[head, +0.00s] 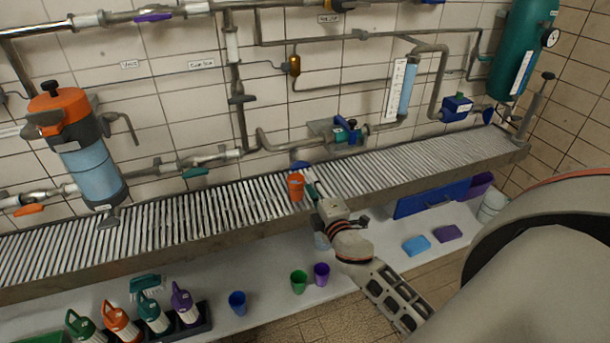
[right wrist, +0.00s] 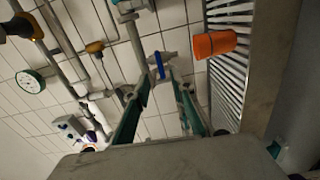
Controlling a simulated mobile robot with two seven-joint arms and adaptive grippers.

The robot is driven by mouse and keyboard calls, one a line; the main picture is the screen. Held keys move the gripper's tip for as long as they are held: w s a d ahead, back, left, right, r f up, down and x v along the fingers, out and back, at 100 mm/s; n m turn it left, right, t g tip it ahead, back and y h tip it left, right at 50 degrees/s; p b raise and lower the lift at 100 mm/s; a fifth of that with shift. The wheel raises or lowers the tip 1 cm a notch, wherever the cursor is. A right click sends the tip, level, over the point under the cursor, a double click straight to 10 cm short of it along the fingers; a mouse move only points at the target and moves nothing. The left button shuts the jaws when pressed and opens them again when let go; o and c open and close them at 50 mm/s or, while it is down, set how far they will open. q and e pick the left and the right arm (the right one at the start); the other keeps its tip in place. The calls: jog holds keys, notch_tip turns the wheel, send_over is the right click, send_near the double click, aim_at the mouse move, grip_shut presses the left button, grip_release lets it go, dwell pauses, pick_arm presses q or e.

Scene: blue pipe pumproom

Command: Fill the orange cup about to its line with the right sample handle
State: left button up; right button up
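The orange cup (head: 295,187) stands on the slatted metal grate under the wall pipes. It also shows in the right wrist view (right wrist: 214,44), beside the slats; its inside and fill line are hidden. My right gripper (head: 312,188) is just right of the cup in the head view, apart from it as far as I can tell. In the right wrist view, its two green-lined fingers (right wrist: 163,82) are spread with nothing held between them. A blue handle (right wrist: 159,65) on a pale pipe fitting shows beyond the fingertips. A blue part (head: 299,165) shows just behind the cup. My left gripper is not in view.
The grate (head: 190,215) runs along the wall. Below are a blue cup (head: 237,302), a green cup (head: 299,281) and a purple cup (head: 321,273). Several bottles stand at lower left. Pipes and a blue-and-green valve (head: 345,132) are close behind my gripper.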

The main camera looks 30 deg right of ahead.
jog(key=shift+v, duration=1.4)
jog(key=s+a+f+m+g+y, duration=0.6)
jog(key=s+a+f+m, duration=0.4)
jog(key=s+a+f, duration=1)
jog(key=shift+s+f+g+y, duration=0.3)
jog(key=shift+s+f+y, duration=0.3)
jog(key=shift+s+f, duration=0.25)
